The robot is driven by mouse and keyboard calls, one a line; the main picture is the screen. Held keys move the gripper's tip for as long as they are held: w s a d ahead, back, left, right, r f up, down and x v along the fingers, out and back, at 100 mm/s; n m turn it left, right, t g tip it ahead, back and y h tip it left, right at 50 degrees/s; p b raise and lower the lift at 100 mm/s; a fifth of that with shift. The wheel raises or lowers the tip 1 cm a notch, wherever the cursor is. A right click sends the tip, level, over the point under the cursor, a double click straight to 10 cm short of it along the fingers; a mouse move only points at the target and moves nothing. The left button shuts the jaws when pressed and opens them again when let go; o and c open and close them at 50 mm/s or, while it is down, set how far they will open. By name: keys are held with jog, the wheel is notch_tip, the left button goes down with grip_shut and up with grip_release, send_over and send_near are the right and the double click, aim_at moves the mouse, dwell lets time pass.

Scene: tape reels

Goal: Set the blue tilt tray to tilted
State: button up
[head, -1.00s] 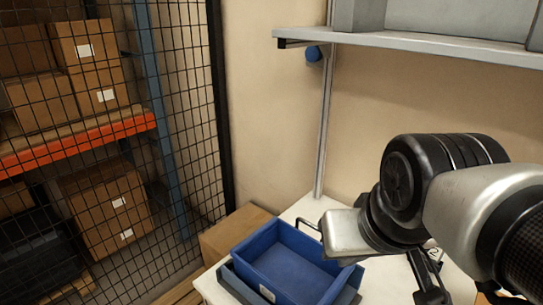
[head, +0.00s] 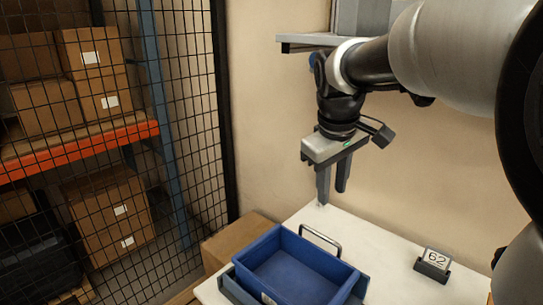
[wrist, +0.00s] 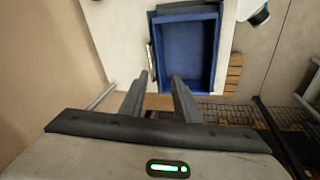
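The blue tilt tray (head: 297,268) is empty and sits in a grey base (head: 234,290) at the near left part of the white table. It looks flat in its base, not clearly tilted. A metal bar handle (head: 321,241) stands at its far right edge. In the wrist view the blue tray (wrist: 188,55) lies beyond the fingertips, with the handle (wrist: 152,60) along its left side. My gripper (head: 331,198) points down above the table behind the handle, apart from it. Its two fingers (wrist: 160,76) are spread with nothing between them.
A grey shelf (head: 305,40) is on the wall above. A cardboard box (head: 238,238) and a mesh fence (head: 185,120) are at the left. The table between tray and card is clear.

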jog(key=w+f+n+g, duration=0.1)
jog(key=w+f+n, duration=0.2)
jog(key=w+f, duration=0.45)
send_near(323, 236)
jog(key=shift+h, duration=0.3)
jog(key=x, duration=0.7)
jog(key=shift+a+f, duration=0.2)
jog(key=shift+f, duration=0.15)
grip_shut()
